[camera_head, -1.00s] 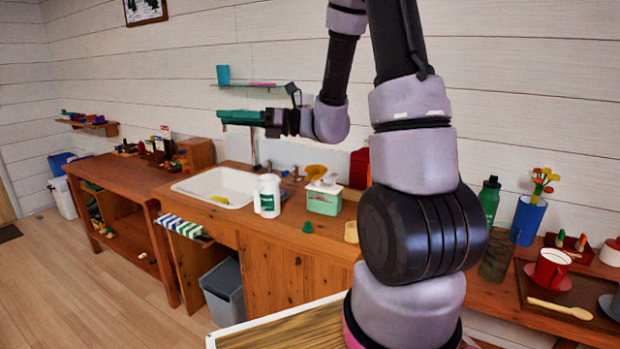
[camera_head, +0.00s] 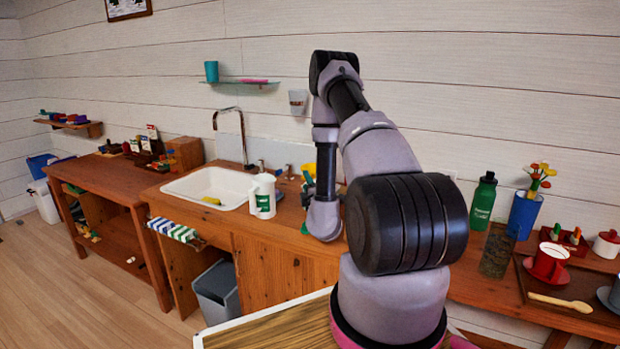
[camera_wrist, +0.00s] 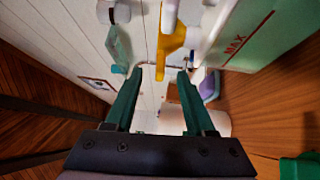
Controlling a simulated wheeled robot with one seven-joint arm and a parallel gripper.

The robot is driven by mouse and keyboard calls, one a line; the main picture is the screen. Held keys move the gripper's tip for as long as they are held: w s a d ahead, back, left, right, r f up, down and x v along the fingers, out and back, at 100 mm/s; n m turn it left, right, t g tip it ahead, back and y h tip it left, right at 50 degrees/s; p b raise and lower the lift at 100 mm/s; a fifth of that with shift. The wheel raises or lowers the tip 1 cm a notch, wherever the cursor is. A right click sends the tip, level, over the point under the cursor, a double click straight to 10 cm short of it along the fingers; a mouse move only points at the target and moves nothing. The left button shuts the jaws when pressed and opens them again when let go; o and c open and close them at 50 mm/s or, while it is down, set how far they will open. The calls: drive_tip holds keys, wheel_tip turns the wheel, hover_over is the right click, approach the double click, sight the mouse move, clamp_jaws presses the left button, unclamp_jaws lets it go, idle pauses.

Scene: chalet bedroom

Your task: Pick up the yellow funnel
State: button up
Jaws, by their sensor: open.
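The yellow funnel (camera_head: 308,170) shows as a small yellow patch at the back of the counter, mostly hidden behind my arm in the head view. In the wrist view, a yellow shape (camera_wrist: 172,42), which looks like the funnel, lies just beyond the fingertips, roughly between their lines and slightly right of centre. A white cylindrical part adjoins it at the top. My gripper (camera_wrist: 160,72) is open, with its two green fingers apart and nothing seen held between them.
A green-and-white container marked MAX (camera_wrist: 240,35) stands close on the right in the wrist view. A green object (camera_wrist: 300,167) sits lower right. In the head view, a white bottle (camera_head: 262,196) stands beside the sink (camera_head: 208,188), and a tap (camera_head: 243,135) rises behind.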

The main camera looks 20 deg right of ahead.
drive_tip(key=x, duration=0.8)
drive_tip(key=shift+w+d, duration=0.15)
drive_tip(key=shift+w, duration=0.05)
clamp_jaws()
